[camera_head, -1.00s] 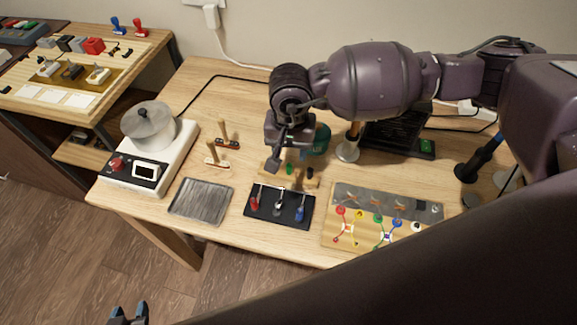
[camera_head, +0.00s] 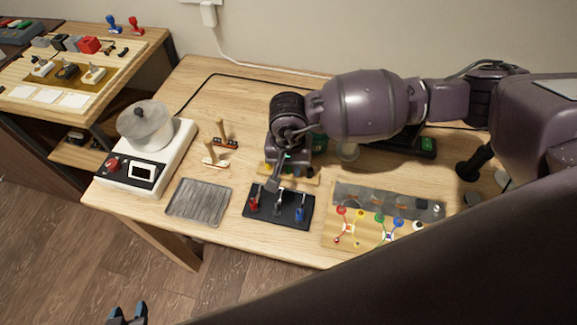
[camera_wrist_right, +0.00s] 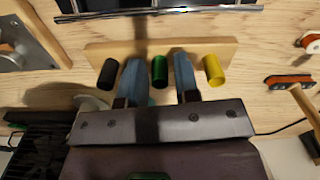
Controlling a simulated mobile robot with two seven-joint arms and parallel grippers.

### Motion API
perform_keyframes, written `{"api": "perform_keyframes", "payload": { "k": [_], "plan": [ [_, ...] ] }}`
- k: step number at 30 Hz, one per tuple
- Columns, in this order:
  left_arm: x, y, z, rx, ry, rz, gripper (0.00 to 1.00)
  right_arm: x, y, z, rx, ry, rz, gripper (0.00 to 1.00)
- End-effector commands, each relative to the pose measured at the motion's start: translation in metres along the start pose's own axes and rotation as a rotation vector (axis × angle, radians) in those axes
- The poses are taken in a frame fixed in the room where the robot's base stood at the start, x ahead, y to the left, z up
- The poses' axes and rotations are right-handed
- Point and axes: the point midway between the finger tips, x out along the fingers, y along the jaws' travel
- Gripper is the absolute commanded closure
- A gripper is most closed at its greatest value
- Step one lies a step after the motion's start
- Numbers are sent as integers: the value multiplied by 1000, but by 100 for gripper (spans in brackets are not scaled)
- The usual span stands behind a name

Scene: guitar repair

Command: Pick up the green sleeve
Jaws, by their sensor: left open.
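My right gripper (camera_wrist_right: 159,78) is open. Its two fingers are on either side of the green sleeve, with visible gaps; contact is not shown. My left gripper (camera_head: 127,316) is open and empty at the bottom edge, over the floor.
A black board with red, grey and blue clips (camera_head: 262,213) lies just in front of the sleeve row. A grey tray (camera_head: 199,199) is to its left and a wired board (camera_head: 340,242) to its right. A white device with a pot (camera_head: 170,163) stands at the left.

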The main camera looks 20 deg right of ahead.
Motion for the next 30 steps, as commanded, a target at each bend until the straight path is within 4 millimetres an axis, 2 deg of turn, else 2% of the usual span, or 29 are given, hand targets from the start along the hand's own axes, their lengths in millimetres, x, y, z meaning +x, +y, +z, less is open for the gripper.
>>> {"api": "perform_keyframes", "payload": {
  "k": [1,4,13,17,23,30],
  "plan": [
    [0,0,1,0,-1,0,57,0,0,0,0,0,0,79],
    [-1,0,1,0,-2,-1,57,0,0,0,0,0,0,92],
    [-1,0,2,0,-3,-1,57,0,0,0,0,0,0,92],
    [-2,0,0,0,0,-1,57,-7,0,-1,1,1,-1,92],
    [-4,-1,-7,-1,11,-3,57,-40,0,-1,0,5,-2,92],
    [-9,-3,-10,-3,15,-6,57,-102,0,-1,-1,6,-3,92]
  ]
}}
